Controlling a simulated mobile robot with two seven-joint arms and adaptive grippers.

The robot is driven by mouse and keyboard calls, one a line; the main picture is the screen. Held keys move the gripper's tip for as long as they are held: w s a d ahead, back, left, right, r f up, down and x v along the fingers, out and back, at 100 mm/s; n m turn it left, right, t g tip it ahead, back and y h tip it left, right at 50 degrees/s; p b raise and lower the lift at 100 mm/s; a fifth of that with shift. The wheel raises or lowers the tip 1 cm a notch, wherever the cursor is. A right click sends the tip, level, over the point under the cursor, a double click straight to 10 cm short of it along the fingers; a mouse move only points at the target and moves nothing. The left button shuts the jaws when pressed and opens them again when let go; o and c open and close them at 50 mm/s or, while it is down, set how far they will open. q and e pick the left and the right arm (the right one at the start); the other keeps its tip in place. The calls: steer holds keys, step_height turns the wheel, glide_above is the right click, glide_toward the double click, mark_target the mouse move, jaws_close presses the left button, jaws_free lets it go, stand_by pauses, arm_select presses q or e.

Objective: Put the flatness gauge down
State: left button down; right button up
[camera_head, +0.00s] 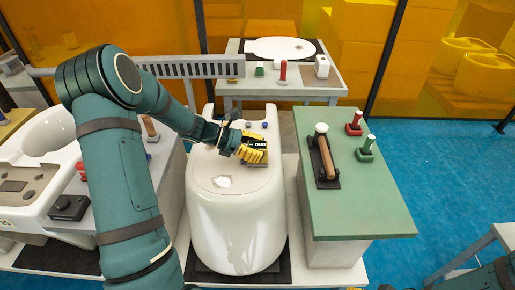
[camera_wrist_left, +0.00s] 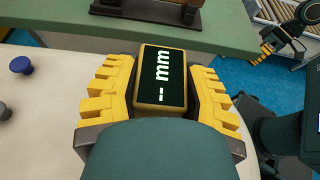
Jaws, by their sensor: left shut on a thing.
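The flatness gauge (camera_head: 257,144) is a small block with a black display. In the left wrist view the gauge (camera_wrist_left: 163,78) has a yellow edge and its display reads "-- mm". My left gripper (camera_head: 252,152) is shut on it, with a yellow finger on each side, as the left wrist view also shows (camera_wrist_left: 160,95). It holds the gauge over the rear top of the white toilet (camera_head: 235,215). I cannot tell whether the gauge touches the ceramic. My right gripper (camera_wrist_left: 268,50) shows small at the upper right of the left wrist view, away from the gauge; its opening is unclear.
A green-topped table (camera_head: 355,205) stands right of the toilet. It carries a black holder (camera_head: 325,180) with a wooden-handled tool, a red stamp-like piece (camera_head: 354,125) and a green one (camera_head: 366,150). The table's front is clear.

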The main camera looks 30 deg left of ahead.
arm_select(q)
steer(key=c, duration=0.5)
jaws_free()
steer(key=shift+f, duration=0.15)
steer(key=shift+r, duration=0.25)
steer(key=p+v, duration=0.2)
steer(key=v, duration=1)
steer(key=shift+f, duration=0.1)
